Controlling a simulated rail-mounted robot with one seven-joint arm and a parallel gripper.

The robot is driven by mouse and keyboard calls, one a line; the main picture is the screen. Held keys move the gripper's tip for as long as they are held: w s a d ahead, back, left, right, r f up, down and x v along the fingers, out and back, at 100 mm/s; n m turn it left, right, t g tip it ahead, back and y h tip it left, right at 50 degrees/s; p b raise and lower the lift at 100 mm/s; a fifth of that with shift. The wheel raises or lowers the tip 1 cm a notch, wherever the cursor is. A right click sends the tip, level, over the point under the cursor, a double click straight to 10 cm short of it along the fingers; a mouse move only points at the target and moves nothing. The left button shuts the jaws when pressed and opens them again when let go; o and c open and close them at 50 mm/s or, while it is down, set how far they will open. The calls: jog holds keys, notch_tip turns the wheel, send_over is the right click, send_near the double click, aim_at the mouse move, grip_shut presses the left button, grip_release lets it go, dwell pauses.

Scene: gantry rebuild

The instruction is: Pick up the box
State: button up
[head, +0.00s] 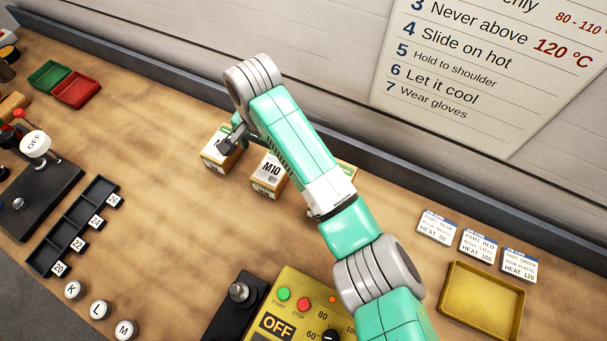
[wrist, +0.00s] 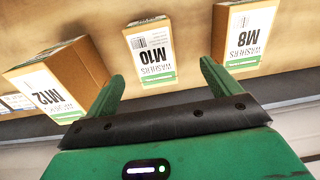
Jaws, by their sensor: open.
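Three cardboard boxes with white and green washer labels stand in a row near the back wall. The M10 box (head: 268,176) is in the middle; in the wrist view the M10 box (wrist: 149,52) appears upside down, ahead of the gap between my fingers. The M8 box (head: 218,155) is left of it in the head view and on the right in the wrist view (wrist: 246,36). The M12 box (wrist: 58,78) is on the left in the wrist view; my arm mostly hides it in the head view. My gripper (wrist: 162,72) is open, with nothing between its green fingers.
Green (head: 48,75) and red (head: 78,89) trays lie at the far left. A black slotted rack (head: 75,225) and round lettered pieces are front left. A yellow control unit (head: 300,310) stands in front. Cards and a yellow tray (head: 483,300) are right. A wall runs behind the boxes.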

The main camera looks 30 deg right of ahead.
aim_at(274, 166)
jog(key=shift+s+d+f, duration=0.35)
jog(key=shift+d, duration=0.15)
jog(key=shift+a+f, duration=0.1)
jog(key=shift+f, duration=0.15)
notch_tip(274, 166, down, 7)
jog(key=shift+w+f+b, duration=0.1)
jog(key=shift+b, duration=0.8)
jog(key=shift+c, duration=0.4)
jog(key=c, duration=1.3)
notch_tip(274, 166, up, 10)
jog(key=shift+r+p, duration=0.1)
jog(key=shift+p, duration=1)
